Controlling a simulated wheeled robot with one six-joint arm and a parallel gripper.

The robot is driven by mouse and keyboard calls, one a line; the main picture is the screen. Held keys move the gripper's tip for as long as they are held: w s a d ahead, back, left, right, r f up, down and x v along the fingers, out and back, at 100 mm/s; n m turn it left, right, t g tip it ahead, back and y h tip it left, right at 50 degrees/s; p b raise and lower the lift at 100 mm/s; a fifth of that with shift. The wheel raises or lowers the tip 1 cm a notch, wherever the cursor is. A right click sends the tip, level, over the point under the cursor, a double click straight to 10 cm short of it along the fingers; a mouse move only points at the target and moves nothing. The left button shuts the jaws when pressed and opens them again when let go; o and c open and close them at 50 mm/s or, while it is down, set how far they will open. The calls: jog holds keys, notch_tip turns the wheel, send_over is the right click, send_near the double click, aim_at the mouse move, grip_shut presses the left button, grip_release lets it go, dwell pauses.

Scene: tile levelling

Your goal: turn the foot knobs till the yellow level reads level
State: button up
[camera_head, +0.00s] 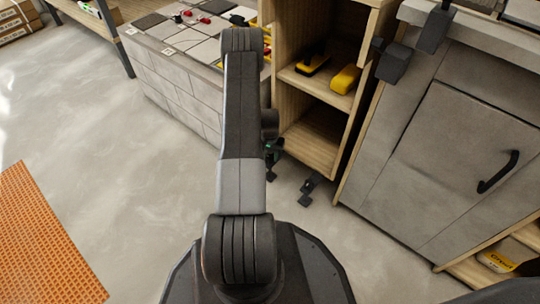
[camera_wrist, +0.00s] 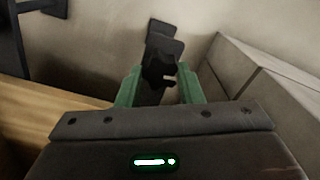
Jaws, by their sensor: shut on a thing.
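My gripper (camera_wrist: 160,84) has green fingers on either side of a black foot knob (camera_wrist: 160,68) close to the floor, and it is shut on that knob. In the head view my arm hides most of the gripper; a bit of green shows low beside the wooden shelf unit. Another black foot (camera_head: 309,188) stands on the floor at the unit's front corner. Inside the unit lie a yellow block-like thing (camera_head: 345,79) and a yellow-and-black tool (camera_head: 312,64). I cannot tell which yellow thing is the level, and no bubble can be read.
A tiled block (camera_head: 175,85) with loose tiles and red clips on top stands left of the wooden unit (camera_head: 308,140). A grey cabinet (camera_head: 440,150) stands to the right. An orange perforated mat (camera_head: 40,245) lies at left. The floor between is clear.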

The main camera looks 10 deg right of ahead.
aim_at(270, 157)
jog(key=o, duration=1)
jog(key=shift+c, duration=0.2)
jog(key=shift+r, duration=0.1)
notch_tip(270, 157, up, 14)
jog(key=p, duration=0.5)
jog(key=shift+f, duration=0.2)
jog(key=shift+f, duration=0.1)
notch_tip(270, 157, down, 14)
jog(key=b, duration=0.5)
jog(key=shift+r, duration=0.2)
